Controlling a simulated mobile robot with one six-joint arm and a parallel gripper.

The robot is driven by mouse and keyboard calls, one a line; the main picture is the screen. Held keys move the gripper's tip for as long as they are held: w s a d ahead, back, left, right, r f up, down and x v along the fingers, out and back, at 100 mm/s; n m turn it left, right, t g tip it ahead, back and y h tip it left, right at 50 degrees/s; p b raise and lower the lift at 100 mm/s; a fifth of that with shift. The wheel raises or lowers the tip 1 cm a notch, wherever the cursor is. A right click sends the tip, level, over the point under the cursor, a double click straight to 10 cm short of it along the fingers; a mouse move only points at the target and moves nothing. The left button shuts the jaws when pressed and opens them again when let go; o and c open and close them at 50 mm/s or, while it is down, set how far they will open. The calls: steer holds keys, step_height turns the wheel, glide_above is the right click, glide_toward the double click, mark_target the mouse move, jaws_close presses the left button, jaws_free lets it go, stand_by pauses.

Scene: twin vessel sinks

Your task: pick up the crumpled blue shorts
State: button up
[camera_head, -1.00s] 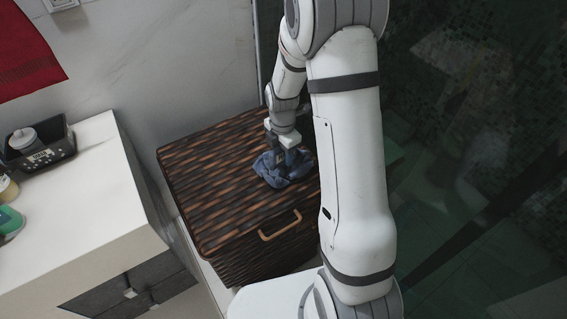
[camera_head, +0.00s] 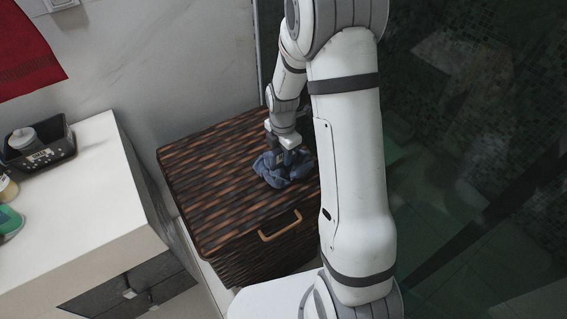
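The crumpled blue shorts (camera_head: 272,172) lie in a small heap on the lid of a brown woven hamper (camera_head: 215,185), towards its right side. My gripper (camera_head: 287,158) points down at the shorts from above, with its fingertips at or in the upper part of the cloth. The fingers are small and partly hidden by the cloth, so I cannot tell whether they are apart or closed on it. The shorts still rest on the lid.
A white counter (camera_head: 75,200) with a black tray (camera_head: 40,145) and bottles stands at the left. A red towel (camera_head: 25,55) hangs on the wall. A dark glass panel (camera_head: 470,150) is at the right. The hamper lid left of the shorts is clear.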

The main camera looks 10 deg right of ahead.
jaws_close()
stand_by(0.4)
